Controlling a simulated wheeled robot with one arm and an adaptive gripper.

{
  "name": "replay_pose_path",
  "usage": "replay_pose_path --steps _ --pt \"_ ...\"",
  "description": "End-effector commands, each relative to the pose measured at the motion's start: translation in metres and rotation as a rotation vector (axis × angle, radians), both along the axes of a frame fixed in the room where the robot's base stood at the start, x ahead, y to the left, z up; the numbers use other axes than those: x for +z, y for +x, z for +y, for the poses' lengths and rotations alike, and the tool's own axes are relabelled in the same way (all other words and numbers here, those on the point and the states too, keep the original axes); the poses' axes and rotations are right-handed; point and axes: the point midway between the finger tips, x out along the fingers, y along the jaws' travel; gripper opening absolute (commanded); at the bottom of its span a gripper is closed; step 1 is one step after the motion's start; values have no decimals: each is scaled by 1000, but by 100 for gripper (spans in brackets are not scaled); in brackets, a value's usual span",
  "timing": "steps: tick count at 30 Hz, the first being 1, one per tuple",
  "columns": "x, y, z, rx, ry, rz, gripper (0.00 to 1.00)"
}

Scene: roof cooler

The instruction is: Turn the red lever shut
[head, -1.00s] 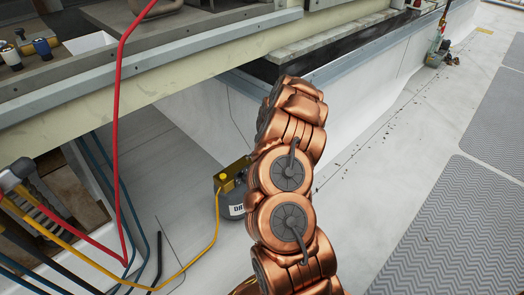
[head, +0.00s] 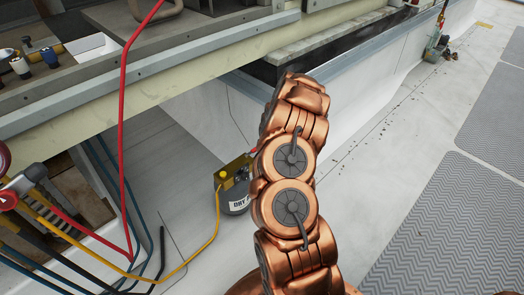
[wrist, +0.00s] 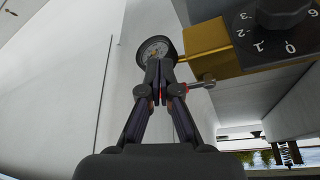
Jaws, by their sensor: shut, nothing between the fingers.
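A grey cylinder (head: 234,200) with a white label and a brass-yellow valve block (head: 234,174) on top stands on the pale floor in the head view. In the wrist view, the brass block (wrist: 218,50) is at the upper right, with a black numbered knob (wrist: 275,22). A round gauge (wrist: 154,49) is behind my fingertips. My gripper (wrist: 160,65) is shut and empty, its tips overlapping the gauge in the picture. A small red patch (wrist: 161,93) shows between the fingers, perhaps the lever; its shape is mostly hidden. I cannot tell whether they touch.
A yellow hose (head: 207,238) runs to the valve block. Red and blue hoses hang at the left beside a red knob (head: 7,201). A beam edge (head: 140,92) overhangs the cylinder's area. Open pale floor (head: 375,185) lies to the right of my arm.

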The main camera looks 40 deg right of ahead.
Motion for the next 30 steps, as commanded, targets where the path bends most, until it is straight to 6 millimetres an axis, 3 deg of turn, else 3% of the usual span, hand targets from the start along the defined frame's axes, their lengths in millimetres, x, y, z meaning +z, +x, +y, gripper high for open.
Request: replay_pose_path --steps 4,18,30 --pt "6 -13 1 0 4 2 0" --pt "75 -39 -1 3 0 -2 0" --pt "94 -47 -2 2 1 0 0"
